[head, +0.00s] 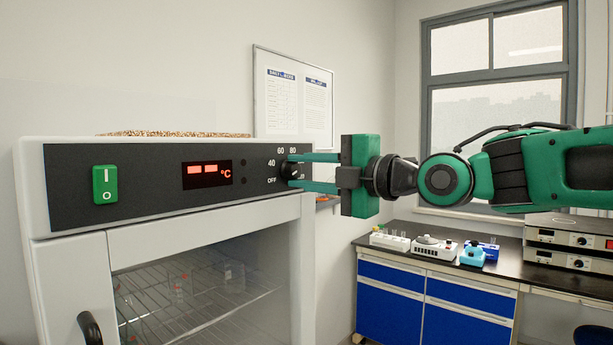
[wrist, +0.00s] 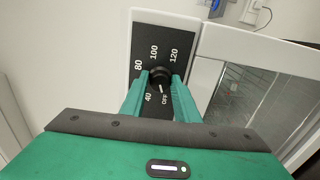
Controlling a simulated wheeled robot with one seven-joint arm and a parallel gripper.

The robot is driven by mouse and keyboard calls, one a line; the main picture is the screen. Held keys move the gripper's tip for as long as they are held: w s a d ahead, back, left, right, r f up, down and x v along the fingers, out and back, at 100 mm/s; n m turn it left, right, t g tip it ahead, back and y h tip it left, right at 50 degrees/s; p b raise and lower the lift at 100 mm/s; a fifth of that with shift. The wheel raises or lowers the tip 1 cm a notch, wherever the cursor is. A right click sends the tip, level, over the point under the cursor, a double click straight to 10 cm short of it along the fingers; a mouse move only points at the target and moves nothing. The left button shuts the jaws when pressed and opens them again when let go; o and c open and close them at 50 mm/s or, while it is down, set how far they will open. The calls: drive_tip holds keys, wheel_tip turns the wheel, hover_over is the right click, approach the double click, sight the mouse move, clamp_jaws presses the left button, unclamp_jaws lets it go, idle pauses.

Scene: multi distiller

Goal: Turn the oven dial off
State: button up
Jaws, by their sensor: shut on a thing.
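The oven (head: 200,225) stands at the left in the head view, with a dark control panel. Its round black dial (head: 289,170) is at the panel's right end, among the marks OFF, 40, 60 and 80. My gripper (head: 294,171) reaches in from the right with its two green fingers on either side of the dial. In the wrist view the dial (wrist: 160,75) sits between the fingertips, and the gripper is shut on it. The fingers partly hide the dial's sides.
The panel also has a green rocker switch (head: 105,184) and a red display (head: 207,173). The oven's glass door (head: 195,290) is below, with wire shelves behind it. A lab bench (head: 440,255) with small instruments stands at the back right.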

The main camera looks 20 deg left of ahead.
drive_tip(key=shift+w+f, duration=0.15)
drive_tip(key=shift+f, duration=0.05)
drive_tip(key=o, duration=1)
drive_tip(key=shift+r, duration=0.1)
drive_tip(key=v, duration=1)
drive_tip(key=shift+d, duration=0.4)
